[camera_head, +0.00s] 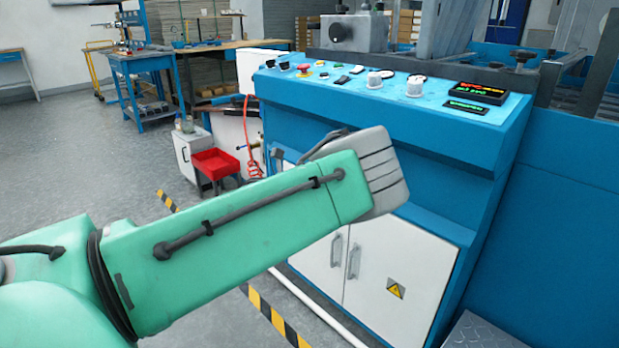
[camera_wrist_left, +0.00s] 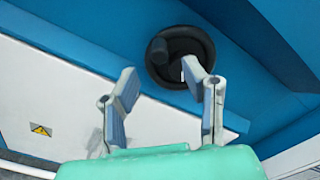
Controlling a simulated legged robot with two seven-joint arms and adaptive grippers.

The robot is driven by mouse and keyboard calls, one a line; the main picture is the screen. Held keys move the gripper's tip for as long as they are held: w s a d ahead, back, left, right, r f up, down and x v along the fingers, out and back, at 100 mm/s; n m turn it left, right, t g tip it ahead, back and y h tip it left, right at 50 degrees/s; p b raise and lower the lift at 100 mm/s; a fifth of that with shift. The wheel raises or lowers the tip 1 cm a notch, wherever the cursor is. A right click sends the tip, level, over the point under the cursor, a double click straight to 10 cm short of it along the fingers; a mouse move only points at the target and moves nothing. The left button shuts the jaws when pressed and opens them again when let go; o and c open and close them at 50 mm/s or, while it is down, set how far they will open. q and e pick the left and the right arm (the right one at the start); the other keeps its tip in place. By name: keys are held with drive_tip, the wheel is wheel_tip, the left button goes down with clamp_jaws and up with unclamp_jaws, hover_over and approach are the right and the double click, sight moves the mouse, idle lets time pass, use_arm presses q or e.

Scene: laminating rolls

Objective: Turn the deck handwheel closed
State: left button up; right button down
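The deck handwheel (camera_wrist_left: 180,58) shows in the left wrist view as a black round wheel with a knob on its rim, mounted on the blue machine face. My left gripper (camera_wrist_left: 160,75) has its two fingers spread apart with nothing between them. The right fingertip overlaps the lower edge of the wheel in the picture; I cannot tell whether it touches. In the head view my left arm reaches across the machine front and its grey wrist end hides the handwheel and the fingers. My right gripper is in neither view.
The blue console (camera_head: 440,130) carries knobs, buttons and two lit displays on top. White cabinet doors (camera_head: 375,265) with a yellow warning sign are below. A red bin (camera_head: 216,163) and a workbench (camera_head: 150,75) stand at the left. Yellow-black tape marks the open floor.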

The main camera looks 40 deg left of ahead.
use_arm(q)
drive_tip(key=s, duration=0.6)
drive_tip(key=shift+a, duration=0.1)
idle(0.3)
drive_tip(key=s+d+f+n+g+y+p, duration=0.2)
drive_tip(key=s+f+n+g+y+p, duration=0.5)
drive_tip(key=s+f+n, duration=0.75)
drive_tip(key=s+d+n+g+h+p, duration=0.5)
drive_tip(key=s+d+n+g, duration=0.5)
drive_tip(key=s+d, duration=0.9)
drive_tip(key=s+n, duration=0.2)
drive_tip(key=n, duration=0.1)
drive_tip(key=shift+f, duration=0.15)
drive_tip(key=shift+s, duration=0.1)
